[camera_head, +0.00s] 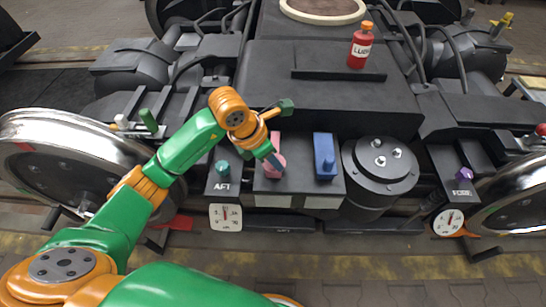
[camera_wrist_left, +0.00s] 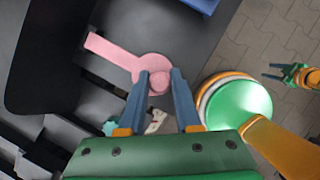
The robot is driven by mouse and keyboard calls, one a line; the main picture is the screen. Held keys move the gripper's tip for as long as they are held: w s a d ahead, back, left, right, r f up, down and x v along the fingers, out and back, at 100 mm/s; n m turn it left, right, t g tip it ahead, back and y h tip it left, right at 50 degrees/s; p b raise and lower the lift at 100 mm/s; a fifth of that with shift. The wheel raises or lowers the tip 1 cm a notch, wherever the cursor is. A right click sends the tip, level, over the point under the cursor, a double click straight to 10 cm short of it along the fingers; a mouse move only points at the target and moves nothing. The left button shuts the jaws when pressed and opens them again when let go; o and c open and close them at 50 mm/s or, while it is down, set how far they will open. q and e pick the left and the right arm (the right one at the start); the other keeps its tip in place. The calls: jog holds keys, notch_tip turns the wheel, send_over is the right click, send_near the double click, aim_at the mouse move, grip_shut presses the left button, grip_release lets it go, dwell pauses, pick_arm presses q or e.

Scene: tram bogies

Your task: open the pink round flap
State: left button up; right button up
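The pink round flap (camera_head: 273,168) sits on a dark box top left of the blue block, partly hidden by my left gripper. In the left wrist view the flap (camera_wrist_left: 141,64) is a disc with a straight strip and a small round knob (camera_wrist_left: 158,83). My left gripper (camera_head: 272,158) is over the flap. In the left wrist view its two blue fingers (camera_wrist_left: 160,72) are apart, one on each side of the knob; I cannot tell whether they touch it. My right gripper (camera_wrist_left: 271,72) shows small at the right of that view, its fingers apart and empty.
A blue block (camera_head: 324,157) stands on the same box, with a black cylinder (camera_head: 380,172) to its right. A teal knob (camera_head: 222,168) marked AFT is to the left. A red bottle (camera_head: 360,47) stands behind. Wheels flank the box.

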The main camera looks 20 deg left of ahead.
pick_arm(q)
grip_shut()
jog(key=shift+r, duration=0.15)
pick_arm(e)
jog(key=shift+w+r, duration=0.1)
dwell(0.9)
